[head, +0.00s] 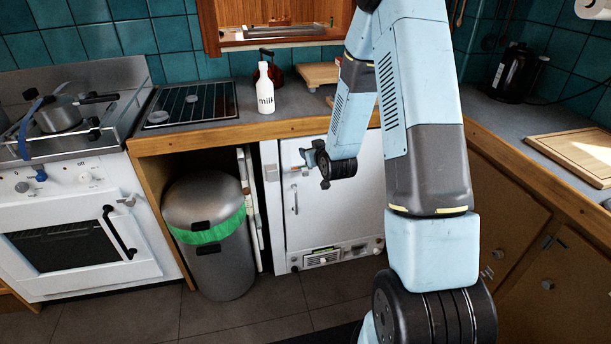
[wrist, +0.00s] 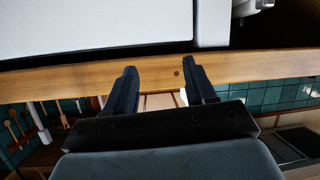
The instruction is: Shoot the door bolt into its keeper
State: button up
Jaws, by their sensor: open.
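A white cabinet door (head: 335,215) stands under the wooden counter edge, with an upright bar handle (head: 295,199) near its left side. A small grey fitting (head: 270,172) sits at its upper left; I cannot tell whether it is the bolt or the keeper. My gripper (head: 309,161) is at the door's upper left, in front of it, and partly hides that area. In the wrist view my gripper (wrist: 160,72) has its two dark fingers apart, with nothing held between them. The wooden counter edge (wrist: 85,80) lies beyond the fingertips.
A silver bin (head: 220,265) with a green liner stands left of the door. A milk bottle (head: 265,90) stands on the counter above. A white stove (head: 70,235) is at left. A cutting board (head: 575,155) lies on the right counter.

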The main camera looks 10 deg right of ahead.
notch_tip(320, 180, down, 8)
jog(key=f+t, duration=0.1)
jog(key=t, duration=0.1)
jog(key=m+t+h, duration=0.1)
jog(key=m+t, duration=0.1)
send_near(306, 172)
jog(key=w, duration=0.9)
jog(key=shift+a, duration=0.1)
jog(key=shift+s, duration=0.1)
jog(key=shift+c, duration=0.3)
grip_shut()
